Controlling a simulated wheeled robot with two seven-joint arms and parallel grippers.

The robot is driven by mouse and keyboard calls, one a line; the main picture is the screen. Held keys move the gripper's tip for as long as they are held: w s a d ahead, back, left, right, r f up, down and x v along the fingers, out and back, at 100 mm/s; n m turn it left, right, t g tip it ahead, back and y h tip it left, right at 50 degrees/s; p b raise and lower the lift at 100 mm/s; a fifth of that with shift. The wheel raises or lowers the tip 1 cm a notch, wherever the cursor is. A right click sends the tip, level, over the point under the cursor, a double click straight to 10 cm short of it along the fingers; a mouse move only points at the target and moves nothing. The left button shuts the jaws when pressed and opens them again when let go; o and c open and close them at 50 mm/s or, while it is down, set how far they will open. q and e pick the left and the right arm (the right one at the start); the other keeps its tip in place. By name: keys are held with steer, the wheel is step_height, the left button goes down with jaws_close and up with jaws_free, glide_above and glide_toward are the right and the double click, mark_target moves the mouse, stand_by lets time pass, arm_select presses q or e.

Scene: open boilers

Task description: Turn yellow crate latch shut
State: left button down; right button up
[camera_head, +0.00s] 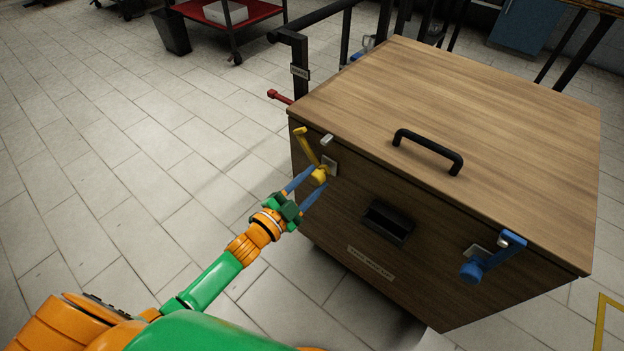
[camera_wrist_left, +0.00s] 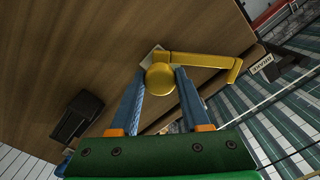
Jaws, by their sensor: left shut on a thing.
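The yellow latch (camera_head: 308,152) is on the left end of the wooden crate's front face. Its arm points up and to the left from a round hub, past the lid's edge. My left gripper (camera_head: 315,184) has its blue fingers on both sides of the yellow hub and is shut on it. In the left wrist view the yellow latch (camera_wrist_left: 200,62) shows with its hub between the fingers (camera_wrist_left: 160,85) and its arm stretching right to a bent tip. The wooden crate (camera_head: 345,215) has its lid (camera_head: 480,90) down. My right gripper is not in view.
A blue latch (camera_head: 488,260) is on the right of the crate's front. A black lid handle (camera_head: 428,152) and a dark recessed grip (camera_head: 388,222) stand between the latches. A red lever (camera_head: 280,97) sticks out at the left side. The floor to the left is clear.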

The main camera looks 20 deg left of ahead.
arm_select(q)
steer(key=m, duration=0.4)
steer(key=shift+m, duration=1.6)
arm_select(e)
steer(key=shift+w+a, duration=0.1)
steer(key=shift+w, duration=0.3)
arm_select(q)
steer(key=shift+m, duration=0.3)
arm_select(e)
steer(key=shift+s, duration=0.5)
arm_select(q)
steer(key=shift+c, duration=1.8)
jaws_free()
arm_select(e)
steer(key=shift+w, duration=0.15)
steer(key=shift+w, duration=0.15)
